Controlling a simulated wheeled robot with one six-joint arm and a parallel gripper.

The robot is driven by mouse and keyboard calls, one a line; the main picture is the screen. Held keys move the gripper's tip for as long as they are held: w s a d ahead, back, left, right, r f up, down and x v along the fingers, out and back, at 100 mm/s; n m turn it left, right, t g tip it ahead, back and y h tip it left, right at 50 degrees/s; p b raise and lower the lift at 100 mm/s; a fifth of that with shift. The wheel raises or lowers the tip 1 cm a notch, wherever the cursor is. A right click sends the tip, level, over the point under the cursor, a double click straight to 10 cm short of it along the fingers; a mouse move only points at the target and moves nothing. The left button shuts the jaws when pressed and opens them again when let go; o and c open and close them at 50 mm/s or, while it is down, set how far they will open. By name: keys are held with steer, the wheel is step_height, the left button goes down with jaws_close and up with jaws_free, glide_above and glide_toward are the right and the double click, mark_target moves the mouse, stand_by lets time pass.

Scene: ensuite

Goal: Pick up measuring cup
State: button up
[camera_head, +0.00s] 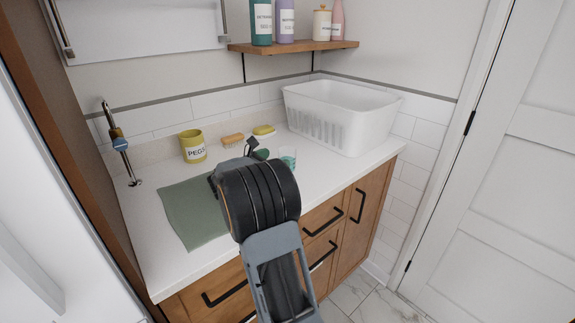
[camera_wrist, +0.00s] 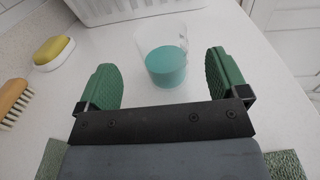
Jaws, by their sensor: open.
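The measuring cup (camera_wrist: 166,62) is a clear cup with teal contents. In the wrist view it stands on the counter just beyond my gripper (camera_wrist: 168,85), centred between the two green fingers. The fingers are apart and nothing is held between them. In the head view the measuring cup (camera_head: 288,158) stands on the white counter, to the right of my gripper (camera_head: 258,150), which is partly hidden behind my wrist.
A white basket (camera_head: 340,115) stands behind the cup. A yellow sponge (camera_head: 264,130), a wooden brush (camera_head: 233,139) and a yellow PEGS pot (camera_head: 193,146) are near the wall. A green mat (camera_head: 190,212) lies at the left. A shelf (camera_head: 290,46) holds bottles above.

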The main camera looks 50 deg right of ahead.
mark_target(293, 150)
steer(key=shift+s+d+r, duration=0.1)
steer(key=shift+s+d, duration=0.05)
steer(key=shift+d, duration=1.4)
steer(key=shift+s+d+r, duration=0.1)
steer(key=shift+s+d, duration=0.05)
steer(key=shift+d, duration=1.4)
steer(key=c, duration=1)
